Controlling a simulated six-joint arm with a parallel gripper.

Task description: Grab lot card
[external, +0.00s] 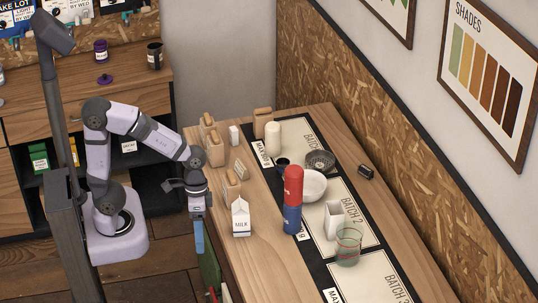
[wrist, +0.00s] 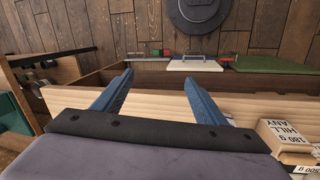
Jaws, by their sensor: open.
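My gripper (external: 198,240) points down beside the left edge of the wooden table in the external view. Its blue fingers are apart and empty in the wrist view (wrist: 158,78). I cannot tell for sure which thing is the lot card.
A milk carton (external: 241,218) stands near the table edge, close to my gripper. A red and blue cylinder (external: 292,200), a white bowl (external: 312,186) and a glass (external: 348,246) stand farther right. A tan bag (wrist: 285,140) is beside the right finger.

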